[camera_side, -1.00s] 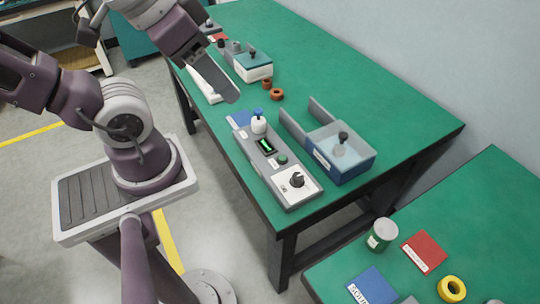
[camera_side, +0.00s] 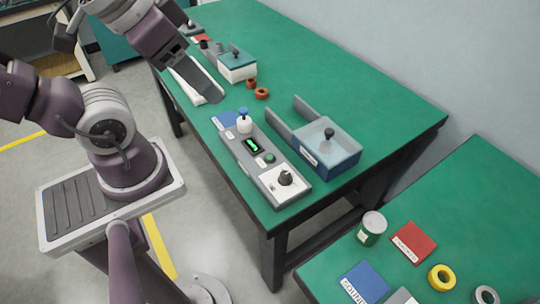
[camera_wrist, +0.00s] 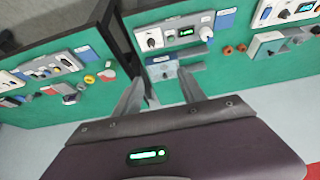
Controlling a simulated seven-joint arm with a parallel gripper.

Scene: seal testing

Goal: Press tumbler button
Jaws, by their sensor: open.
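A grey control panel (camera_side: 236,162) lies along the near edge of the green table in the side view. It carries a green button (camera_side: 269,158), a lit green display (camera_side: 252,145) and a black knob (camera_side: 285,178) on a white plate. I cannot tell for certain which part is the tumbler button. The panel also shows in the wrist view (camera_wrist: 170,42), with the knob (camera_wrist: 151,42) at its left. My gripper (camera_side: 208,88) is open and empty, above the table beyond the panel's far end. Its two fingers (camera_wrist: 162,77) are spread apart and touch nothing visible.
A blue box with a clear lid (camera_side: 325,160) stands right of the panel. Orange rings (camera_side: 261,93) and a teal-lidded box (camera_side: 238,68) are farther back. A second table (camera_side: 470,230) stands right.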

